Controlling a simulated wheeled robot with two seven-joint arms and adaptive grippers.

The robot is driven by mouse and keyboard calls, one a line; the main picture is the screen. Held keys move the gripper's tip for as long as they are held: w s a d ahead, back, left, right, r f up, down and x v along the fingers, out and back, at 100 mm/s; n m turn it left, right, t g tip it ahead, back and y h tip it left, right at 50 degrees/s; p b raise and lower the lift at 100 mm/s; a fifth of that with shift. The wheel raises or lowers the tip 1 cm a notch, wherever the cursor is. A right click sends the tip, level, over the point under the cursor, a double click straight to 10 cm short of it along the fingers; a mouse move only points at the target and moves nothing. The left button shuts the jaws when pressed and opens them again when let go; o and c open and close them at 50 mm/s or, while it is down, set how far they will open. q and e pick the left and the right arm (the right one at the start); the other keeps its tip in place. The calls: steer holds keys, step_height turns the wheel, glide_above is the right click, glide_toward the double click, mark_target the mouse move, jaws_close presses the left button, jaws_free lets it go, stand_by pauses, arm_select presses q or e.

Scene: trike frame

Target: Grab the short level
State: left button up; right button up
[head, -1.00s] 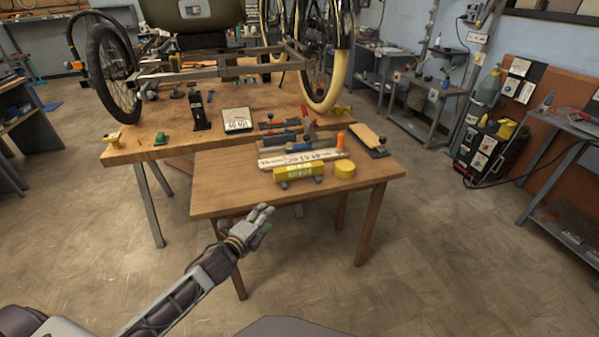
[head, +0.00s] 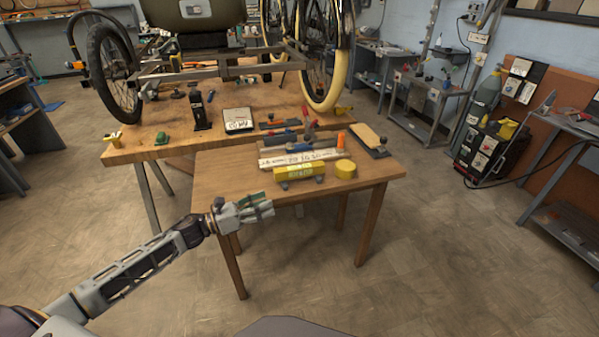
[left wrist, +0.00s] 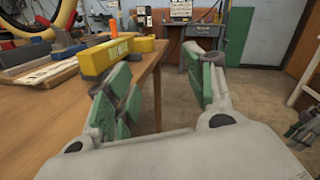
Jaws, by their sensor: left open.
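The short level (head: 299,173) is a yellow bar with dark feet, lying near the front edge of the small wooden table. It also shows at the left in the left wrist view (left wrist: 104,55). My left gripper (head: 268,207) is at the table's front edge, in front of the level and a little to its left, not touching it. In the left wrist view my left gripper (left wrist: 163,86) has its green-padded fingers apart with nothing between them. My right gripper is not in view.
A yellow round roll (head: 345,168) sits right of the level. Behind are a white labelled board (head: 300,157), an orange cylinder (head: 341,138) and other tools. The small table (head: 222,180) is bare at its left. A larger bench (head: 145,150) with a trike frame stands behind.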

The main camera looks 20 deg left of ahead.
arm_select(q)
steer(key=shift+s+a+r+m+g+h, duration=0.1)
steer(key=shift+s+a+m+g+h, duration=0.25)
steer(key=shift+m, duration=0.5)
steer(key=shift+s+r+m+g+h, duration=0.1)
steer(key=shift+s+m+g+h, duration=0.15)
steer(key=shift+m+g, duration=0.4)
steer(key=shift+s+a+m+g+h, duration=0.2)
steer(key=shift+m+g+h, duration=0.1)
steer(key=shift+m, duration=0.7)
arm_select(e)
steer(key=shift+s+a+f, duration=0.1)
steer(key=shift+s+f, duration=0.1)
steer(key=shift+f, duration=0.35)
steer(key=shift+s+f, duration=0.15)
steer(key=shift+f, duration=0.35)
